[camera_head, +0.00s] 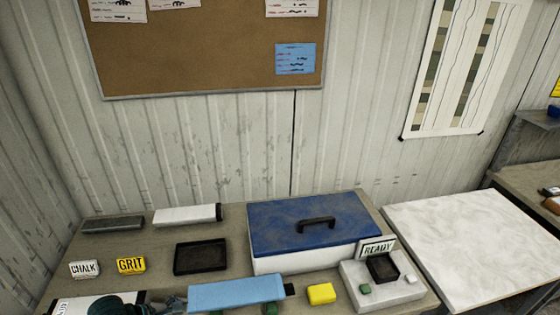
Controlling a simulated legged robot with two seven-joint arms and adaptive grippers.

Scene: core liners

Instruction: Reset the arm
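A dark arm part of mine shows at the bottom edge, left of centre, mostly cut off. Grey finger-like parts of my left gripper (173,303) seem to show beside the left end of a light blue liner (236,292). I cannot tell whether they touch it or how wide they are open. The blue liner has a black right end and lies level, with small green blocks under it. A white liner (185,215) with a black right end lies at the back of the table. My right gripper is not in view.
A blue-lidded white box (272,263) stands on the table. Nearby are an empty black tray (201,257), a yellow block (320,293), GRIT (131,265) and CHALK (84,269) labels, and a READY sign (376,249) over a grey stand (357,288). A pale slab (470,240) is at right.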

